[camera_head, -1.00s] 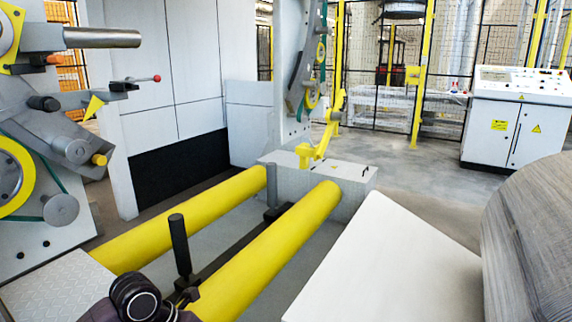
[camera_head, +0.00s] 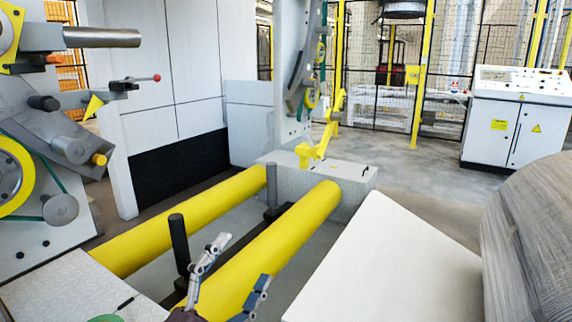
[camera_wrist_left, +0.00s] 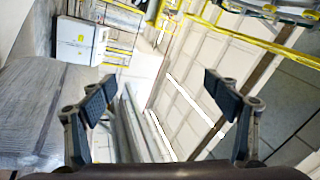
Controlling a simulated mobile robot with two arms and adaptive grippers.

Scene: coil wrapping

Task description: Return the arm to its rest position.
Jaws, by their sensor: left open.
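My left gripper (camera_head: 243,260) comes up from the bottom edge of the head view, over the front part of the two yellow rollers. Its two fingers are spread apart and nothing is between them. The left wrist view also shows my left gripper (camera_wrist_left: 158,88) with wide-apart, empty finger pads. Most of the left arm is out of the head view. My right gripper is not in view.
A yellow roller (camera_head: 300,222) lies under the fingers, and a dark upright post (camera_head: 179,243) stands close to their left. A pale flat panel (camera_head: 385,265) and a large grey coil (camera_head: 535,240) are at right. Wrapping machinery (camera_head: 60,150) stands at left. Open floor (camera_head: 420,165) lies beyond.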

